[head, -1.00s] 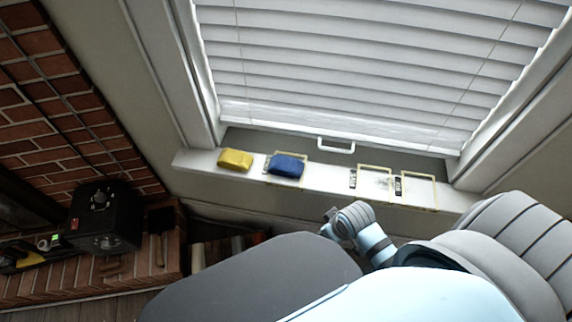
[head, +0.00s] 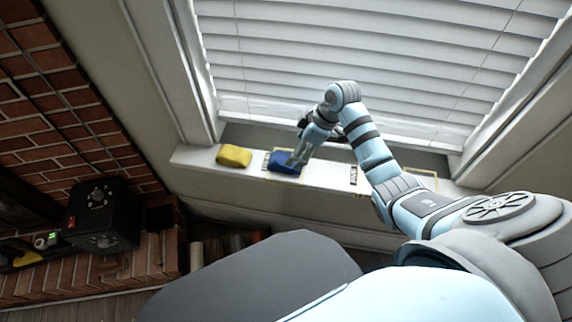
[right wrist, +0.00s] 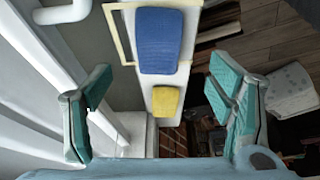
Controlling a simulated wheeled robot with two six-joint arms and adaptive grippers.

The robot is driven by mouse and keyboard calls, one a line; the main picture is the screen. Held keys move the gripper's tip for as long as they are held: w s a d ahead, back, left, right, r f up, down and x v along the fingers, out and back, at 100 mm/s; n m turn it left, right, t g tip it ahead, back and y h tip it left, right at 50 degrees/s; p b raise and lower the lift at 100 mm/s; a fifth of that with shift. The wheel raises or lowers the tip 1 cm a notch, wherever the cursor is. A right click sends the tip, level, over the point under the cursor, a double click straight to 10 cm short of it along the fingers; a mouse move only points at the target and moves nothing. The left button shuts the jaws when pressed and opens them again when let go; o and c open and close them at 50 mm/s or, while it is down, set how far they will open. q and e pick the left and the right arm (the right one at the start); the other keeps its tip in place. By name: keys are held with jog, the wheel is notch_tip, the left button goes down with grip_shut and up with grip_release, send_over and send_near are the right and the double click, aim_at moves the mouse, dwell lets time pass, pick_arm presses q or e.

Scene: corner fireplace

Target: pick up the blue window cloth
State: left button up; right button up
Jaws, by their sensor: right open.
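The blue window cloth (head: 283,162) lies folded on the white window sill (head: 207,158), inside a pale yellow outlined frame. In the right wrist view the blue cloth (right wrist: 158,40) shows at the top middle, with the yellow cloth (right wrist: 165,101) below it. My right gripper (head: 298,160) is over the right part of the blue cloth in the head view and hides some of it. In the right wrist view my right gripper (right wrist: 160,92) is open, its teal fingers wide apart on either side of the sill, with nothing between the pads touching them. My left gripper is not seen.
The yellow cloth (head: 234,156) lies to the left of the blue one on the sill. White blinds (head: 350,60) and a white window handle (right wrist: 62,13) are close behind. A black stove-like box (head: 104,213) stands by the brick fireplace at left.

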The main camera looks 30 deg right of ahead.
jog(key=b+x, duration=0.2)
jog(key=x, duration=0.5)
jog(key=shift+w+a, duration=0.1)
jog(key=shift+w, duration=0.05)
jog(key=shift+f, duration=0.25)
jog(key=c, duration=1.1)
